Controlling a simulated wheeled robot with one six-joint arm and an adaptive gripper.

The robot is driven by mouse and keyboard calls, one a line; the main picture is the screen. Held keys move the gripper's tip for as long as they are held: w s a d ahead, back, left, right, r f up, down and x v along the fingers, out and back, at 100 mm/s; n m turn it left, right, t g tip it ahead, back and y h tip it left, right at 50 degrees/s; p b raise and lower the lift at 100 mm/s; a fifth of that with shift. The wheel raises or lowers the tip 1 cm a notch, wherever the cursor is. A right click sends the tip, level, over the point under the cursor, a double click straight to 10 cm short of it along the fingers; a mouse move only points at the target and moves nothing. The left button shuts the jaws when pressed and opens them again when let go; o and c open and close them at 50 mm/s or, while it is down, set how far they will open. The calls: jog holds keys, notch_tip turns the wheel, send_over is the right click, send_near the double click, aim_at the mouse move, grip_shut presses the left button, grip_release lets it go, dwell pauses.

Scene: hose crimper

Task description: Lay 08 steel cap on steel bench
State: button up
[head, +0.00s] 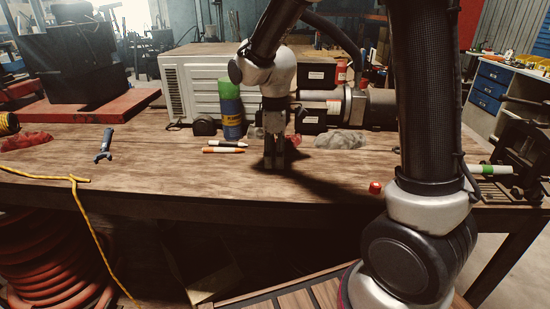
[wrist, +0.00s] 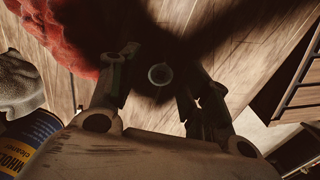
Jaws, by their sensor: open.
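A small round cap with a pale metallic ring (wrist: 159,74) shows in the wrist view in dark shadow, between and just beyond my fingertips. I cannot tell whether it touches the surface or a finger. In the head view it is hidden or too small to make out. My gripper (head: 274,166) points straight down, low over the wood-topped bench (head: 150,170). Its two fingers stand apart in the wrist view (wrist: 152,88), with nothing clearly held. No bare steel bench top is plain to see.
A red cloth (wrist: 72,32) is close by. A red cap (head: 375,187) sits near the front edge. The bench left of my gripper is mostly clear.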

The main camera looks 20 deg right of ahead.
notch_tip(320, 180, up, 10)
jog(key=r, duration=0.1)
jog(key=s+d+r+m+t, duration=0.1)
jog(key=s+d+m+t, duration=0.1)
jog(key=s+d+m, duration=0.4)
jog(key=s+d+r+m+t, duration=0.2)
jog(key=s+d+m, duration=0.5)
jog(key=s, duration=0.8)
jog(key=shift+d+m, duration=0.3)
jog(key=shift+d, duration=0.65)
jog(key=shift+r, duration=0.1)
jog(key=shift+c, duration=0.5)
